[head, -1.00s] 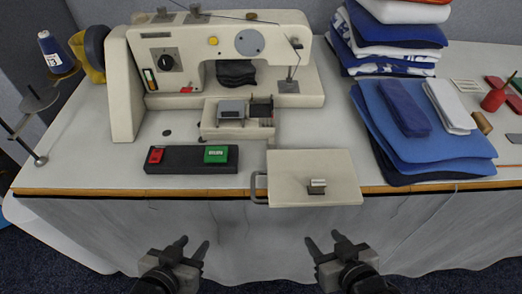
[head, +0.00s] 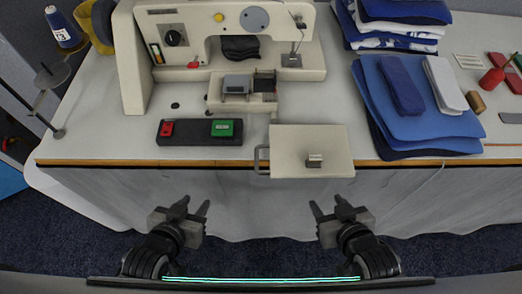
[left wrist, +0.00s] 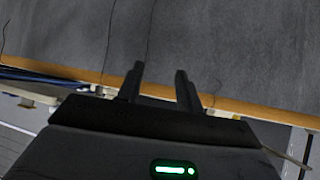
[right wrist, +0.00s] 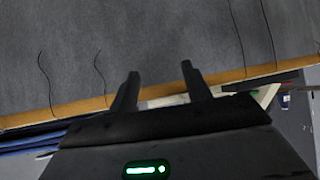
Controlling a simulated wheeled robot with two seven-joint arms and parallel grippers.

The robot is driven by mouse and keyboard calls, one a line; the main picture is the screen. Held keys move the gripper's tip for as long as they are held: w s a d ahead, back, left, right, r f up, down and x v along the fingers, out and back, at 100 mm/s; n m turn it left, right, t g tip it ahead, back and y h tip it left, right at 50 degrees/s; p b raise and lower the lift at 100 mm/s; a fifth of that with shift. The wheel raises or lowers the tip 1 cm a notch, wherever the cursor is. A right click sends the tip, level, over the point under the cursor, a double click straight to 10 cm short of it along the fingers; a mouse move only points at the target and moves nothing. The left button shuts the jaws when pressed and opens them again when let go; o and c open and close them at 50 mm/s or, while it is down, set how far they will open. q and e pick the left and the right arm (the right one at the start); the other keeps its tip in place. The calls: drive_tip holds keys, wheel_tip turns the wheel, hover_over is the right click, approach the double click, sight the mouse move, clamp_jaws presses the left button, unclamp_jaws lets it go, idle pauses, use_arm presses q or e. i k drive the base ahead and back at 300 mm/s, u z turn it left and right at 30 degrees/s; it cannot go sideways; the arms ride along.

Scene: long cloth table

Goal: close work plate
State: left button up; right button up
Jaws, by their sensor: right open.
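The work plate (head: 295,150) is a cream square plate with a small metal knob (head: 314,161) and a wire loop at its left edge. It lies in front of the cream sewing machine (head: 230,50), out at the table's front edge, apart from the machine bed. My left gripper (head: 193,210) is open and empty, in front of the table's hanging cloth; its fingers also show in the left wrist view (left wrist: 160,80). My right gripper (head: 325,210) is open and empty, below and in front of the plate; its fingers also show in the right wrist view (right wrist: 160,82).
A black switch box (head: 195,142) with red and green buttons sits left of the plate. Blue folded cloth (head: 435,130) lies to the right. A thread stand (head: 50,100) stands at the left end. The floor before the table is clear.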

sight(289, 146)
drive_tip(key=k, duration=1)
drive_tip(key=u, duration=2)
drive_tip(key=i, duration=0.8)
drive_tip(key=z, duration=2.05)
